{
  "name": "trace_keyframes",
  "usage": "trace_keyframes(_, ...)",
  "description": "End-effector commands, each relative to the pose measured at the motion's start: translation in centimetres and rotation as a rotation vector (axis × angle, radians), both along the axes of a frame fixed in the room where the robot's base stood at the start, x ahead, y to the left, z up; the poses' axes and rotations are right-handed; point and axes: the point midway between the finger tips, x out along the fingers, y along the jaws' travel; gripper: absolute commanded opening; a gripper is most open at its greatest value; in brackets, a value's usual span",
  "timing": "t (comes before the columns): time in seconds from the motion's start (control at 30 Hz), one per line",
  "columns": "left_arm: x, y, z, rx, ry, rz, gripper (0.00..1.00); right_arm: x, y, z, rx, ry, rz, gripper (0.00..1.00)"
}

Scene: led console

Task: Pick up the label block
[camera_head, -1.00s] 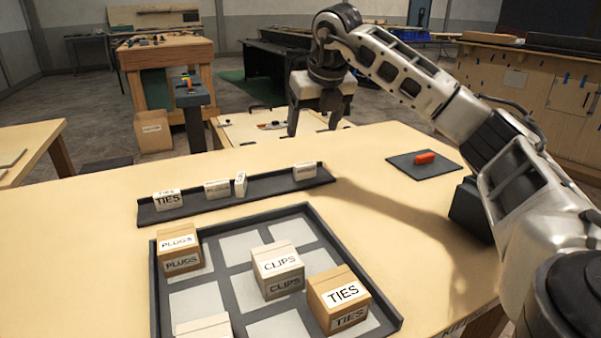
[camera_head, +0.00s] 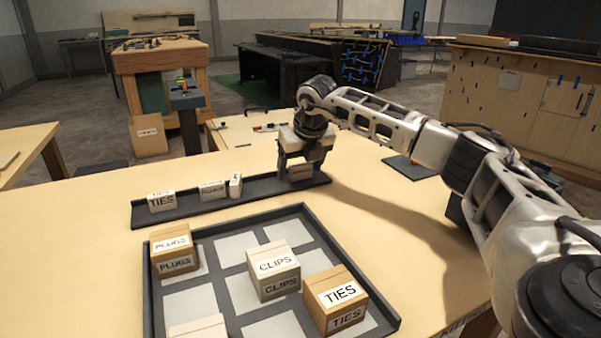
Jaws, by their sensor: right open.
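Small white label blocks stand along a dark rack (camera_head: 262,188) on the table: a TIES block (camera_head: 161,201) at the left, one (camera_head: 212,189) near the middle with a narrow turned one (camera_head: 235,186) beside it, and one (camera_head: 300,171) at the right end. My right gripper (camera_head: 300,170) is open and lowered over the right-end block, its fingers on either side of that block. I cannot tell whether they touch it. My left gripper is not in view.
A dark tray (camera_head: 393,322) in front holds boxes marked PLUGS (camera_head: 173,252), CLIPS (camera_head: 273,270) and TIES (camera_head: 336,300), plus a partly cut-off box (camera_head: 198,329). A dark pad (camera_head: 405,168) lies behind my right arm. The table's left side is clear.

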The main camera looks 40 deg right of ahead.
Motion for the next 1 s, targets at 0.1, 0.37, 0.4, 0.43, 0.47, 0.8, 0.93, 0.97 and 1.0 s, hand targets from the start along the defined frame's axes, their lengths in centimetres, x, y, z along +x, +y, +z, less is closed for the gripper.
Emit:
trace_keyframes(0.1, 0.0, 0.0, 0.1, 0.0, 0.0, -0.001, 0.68, 0.0, 0.0, 0.0, 0.0, 0.0, 0.0, 0.73)
trace_keyframes(0.37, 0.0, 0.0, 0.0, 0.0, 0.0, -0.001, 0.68, 0.0, 0.0, 0.0, 0.0, 0.001, 0.0, 0.25)
trace_keyframes(0.4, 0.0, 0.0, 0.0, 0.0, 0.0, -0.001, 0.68, 0.0, 0.0, 0.0, 0.0, 0.001, 0.0, 0.25)
trace_keyframes(0.43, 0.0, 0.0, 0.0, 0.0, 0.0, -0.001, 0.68, 0.0, 0.0, 0.0, 0.0, 0.001, 0.0, 0.25)
trace_keyframes(0.47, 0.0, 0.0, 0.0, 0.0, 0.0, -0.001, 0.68, 0.0, 0.0, 0.0, 0.0, 0.001, 0.0, 0.25)
trace_keyframes(0.8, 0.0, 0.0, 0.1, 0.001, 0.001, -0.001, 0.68, 0.0, 0.0, 0.9, 0.0, 0.0, 0.0, 0.25)
trace_keyframes(0.93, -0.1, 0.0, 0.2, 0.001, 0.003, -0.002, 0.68, 0.1, 0.0, 2.5, 0.0, -0.003, 0.0, 0.25)
trace_keyframes(0.97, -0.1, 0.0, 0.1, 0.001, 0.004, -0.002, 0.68, 0.1, 0.0, 3.0, 0.001, -0.004, 0.001, 0.25)
trace_keyframes(1.0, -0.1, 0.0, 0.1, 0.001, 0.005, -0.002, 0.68, -0.1, 0.2, 3.6, 0.0, -0.002, 0.001, 0.25)
